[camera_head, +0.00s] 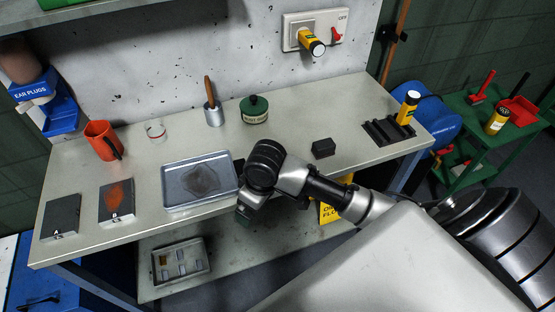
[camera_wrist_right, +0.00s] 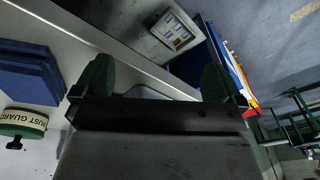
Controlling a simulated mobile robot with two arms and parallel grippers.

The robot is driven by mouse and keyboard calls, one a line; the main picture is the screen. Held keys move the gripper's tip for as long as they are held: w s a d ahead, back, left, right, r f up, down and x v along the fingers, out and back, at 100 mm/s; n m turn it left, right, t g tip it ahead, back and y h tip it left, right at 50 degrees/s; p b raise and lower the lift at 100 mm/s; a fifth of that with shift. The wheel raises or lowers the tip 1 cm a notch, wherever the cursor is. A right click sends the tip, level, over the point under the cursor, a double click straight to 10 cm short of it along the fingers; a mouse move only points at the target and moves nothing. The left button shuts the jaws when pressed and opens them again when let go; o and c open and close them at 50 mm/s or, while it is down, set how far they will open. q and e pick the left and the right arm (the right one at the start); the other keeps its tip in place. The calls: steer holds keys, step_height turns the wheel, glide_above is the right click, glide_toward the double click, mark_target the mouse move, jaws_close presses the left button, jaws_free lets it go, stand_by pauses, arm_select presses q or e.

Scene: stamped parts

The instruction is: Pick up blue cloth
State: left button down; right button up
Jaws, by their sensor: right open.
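A dark blue, layered, flat-sided item that looks like the folded blue cloth (camera_wrist_right: 28,72) lies on the bench at the left of the right wrist view, close to the tin. In the head view I cannot make it out; my right arm covers that part of the bench. My right gripper (camera_wrist_right: 157,85) is open, its two green-padded fingers wide apart with nothing between them. The cloth is outside the fingers, to their left in that view. In the head view the right gripper (camera_head: 248,208) hangs at the bench's front edge. My left gripper is not in view.
A metal tray (camera_head: 168,202) is left of the right gripper. A green tin (camera_head: 255,110) stands behind my wrist and shows in the wrist view (camera_wrist_right: 22,122). A black block (camera_head: 322,148) and dark rack (camera_head: 388,132) are right. A lower shelf (camera_head: 235,255) runs beneath.

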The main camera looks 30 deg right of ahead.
steer(key=shift+m+g+h, duration=0.4)
steer(key=shift+m+h, duration=0.1)
steer(key=w+d+r, duration=0.1)
steer(key=w, duration=0.1)
steer(key=w+d+r, duration=0.1)
steer(key=d, duration=0.1)
steer(key=w+d+r, duration=0.1)
steer(key=w+d, duration=0.1)
steer(key=shift+w+d+r, duration=0.2)
steer(key=shift+w+d, duration=0.05)
steer(key=shift+w, duration=0.1)
steer(key=m, duration=0.2)
glide_toward(277, 144)
steer(key=shift+g, duration=0.3)
steer(key=s+a, duration=0.3)
steer(key=shift+s, duration=0.35)
steer(key=shift+d, duration=0.1)
step_height(277, 144, down, 5)
steer(key=shift+w+r, duration=0.1)
step_height(277, 144, down, 6)
steer(key=shift+d+r+p, duration=0.1)
steer(key=shift+r+p, duration=0.05)
steer(key=shift+p, duration=0.65)
steer(key=c, duration=1)
steer(key=shift+c, duration=0.2)
